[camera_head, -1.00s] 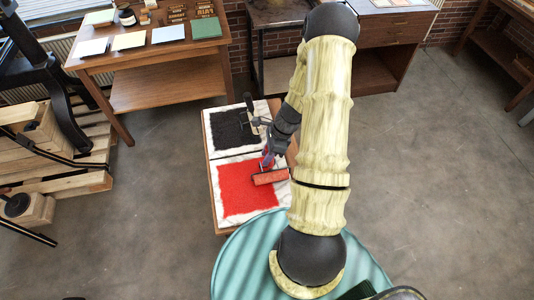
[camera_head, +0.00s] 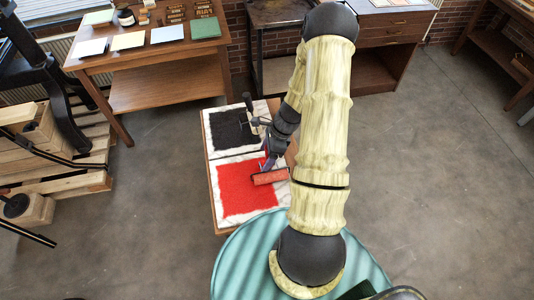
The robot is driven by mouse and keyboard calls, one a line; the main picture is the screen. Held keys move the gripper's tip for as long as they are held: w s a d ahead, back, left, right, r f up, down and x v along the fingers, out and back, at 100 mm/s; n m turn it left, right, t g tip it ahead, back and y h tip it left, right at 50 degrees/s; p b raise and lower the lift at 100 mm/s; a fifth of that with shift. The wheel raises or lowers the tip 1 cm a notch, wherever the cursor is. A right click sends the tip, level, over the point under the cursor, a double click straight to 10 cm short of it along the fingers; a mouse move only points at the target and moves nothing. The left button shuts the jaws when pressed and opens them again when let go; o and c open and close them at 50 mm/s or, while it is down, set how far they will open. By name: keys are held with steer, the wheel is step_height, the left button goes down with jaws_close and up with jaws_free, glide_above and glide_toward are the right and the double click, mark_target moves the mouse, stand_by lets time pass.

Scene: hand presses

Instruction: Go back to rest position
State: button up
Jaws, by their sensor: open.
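My gripper (camera_head: 268,150) shows small, partly hidden by my own arm, above the low ink table (camera_head: 214,203). It is open, close to the handle of the red roller. The red roller (camera_head: 270,177) lies at the right edge of the red ink patch (camera_head: 240,190). I cannot tell whether the jaws touch its handle. My arm reaches out over the right side of the ink table.
A black ink patch (camera_head: 232,130) with a black roller (camera_head: 250,108) beside it lies behind the red one. A wooden table (camera_head: 170,85) with cards stands at the back left. A press (camera_head: 50,80) stands on pallets at left. The floor at right is clear.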

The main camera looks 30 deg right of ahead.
steer(key=shift+p+v, duration=1.3)
steer(key=shift+v, duration=0.3)
steer(key=shift+s+d+r+p, duration=0.15)
steer(key=shift+r+p, duration=0.2)
steer(key=shift+r, duration=0.2)
steer(key=p+v, duration=0.3)
steer(key=v, duration=0.1)
steer(key=shift+d+r, duration=0.2)
steer(key=shift+r, duration=0.15)
